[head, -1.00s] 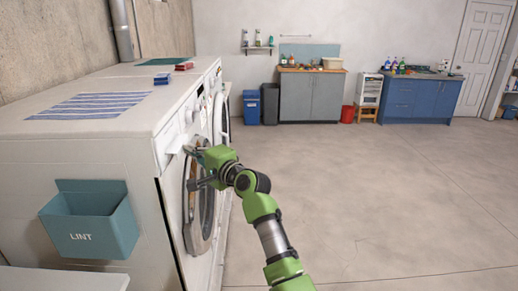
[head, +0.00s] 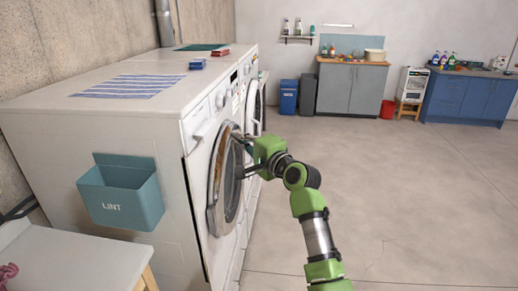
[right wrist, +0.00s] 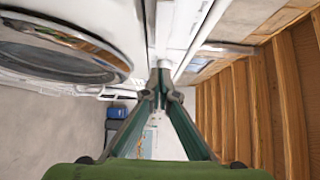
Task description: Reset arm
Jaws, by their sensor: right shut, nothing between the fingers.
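My right arm comes in from the lower right in the head view, with its green right gripper (head: 241,158) in front of the near washing machine's round door (head: 216,192). The gripper is shut and empty. The head view does not show clearly whether its fingers touch the door. In the right wrist view its two dark fingers (right wrist: 160,84) converge to closed tips, with the round door (right wrist: 55,52) at upper left. My left gripper is not in view.
The white washing machine (head: 165,140) stands close on the left, with a lint bin (head: 122,196) on its side. A pale-topped bench (head: 70,262) is at lower left. Grey and blue cabinets (head: 350,88) (head: 470,98) line the back. The floor (head: 420,190) at right is open.

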